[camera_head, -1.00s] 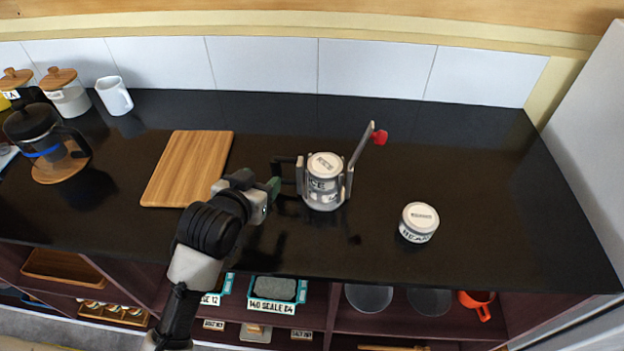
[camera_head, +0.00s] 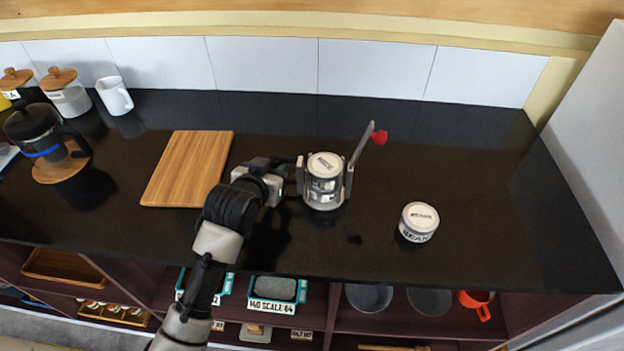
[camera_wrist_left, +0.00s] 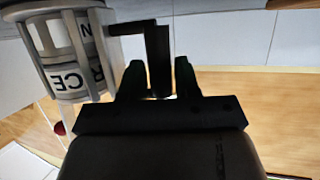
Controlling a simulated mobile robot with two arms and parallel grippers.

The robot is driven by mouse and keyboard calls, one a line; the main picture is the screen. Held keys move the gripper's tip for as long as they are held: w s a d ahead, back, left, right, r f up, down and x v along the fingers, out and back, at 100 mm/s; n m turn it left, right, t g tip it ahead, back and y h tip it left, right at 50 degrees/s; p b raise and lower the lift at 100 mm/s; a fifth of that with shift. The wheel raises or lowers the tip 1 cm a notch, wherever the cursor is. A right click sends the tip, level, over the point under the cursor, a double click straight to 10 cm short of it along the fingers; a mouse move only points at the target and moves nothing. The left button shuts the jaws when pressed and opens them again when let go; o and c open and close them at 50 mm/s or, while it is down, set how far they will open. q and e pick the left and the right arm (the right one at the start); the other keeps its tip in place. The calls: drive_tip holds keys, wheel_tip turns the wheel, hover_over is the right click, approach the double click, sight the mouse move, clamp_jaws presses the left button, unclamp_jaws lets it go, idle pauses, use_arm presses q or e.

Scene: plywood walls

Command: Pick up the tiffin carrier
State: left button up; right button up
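The tiffin carrier (camera_head: 322,199) stands upright on the black counter: round white tins, the top one lettered RICE, in a grey metal frame. A black handle sticks out on its left; a lever with a red knob slants up on its right. In the left wrist view the carrier (camera_wrist_left: 75,45) shows at upper left. My left gripper (camera_head: 282,168) is at the handle side of the carrier. In the left wrist view its two fingers (camera_wrist_left: 159,82) are apart, with the black handle (camera_wrist_left: 158,55) between them and narrow gaps beside it. My right gripper is not in view.
A separate white tin (camera_head: 419,222) lettered BEANS stands to the right of the carrier. A wooden board (camera_head: 188,168) lies to the left. A French press (camera_head: 45,140) and a white mug (camera_head: 114,95) stand further left. The counter's right end is clear.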

use_arm(q)
drive_tip(key=c, duration=0.5)
drive_tip(key=shift+r, duration=0.1)
clamp_jaws()
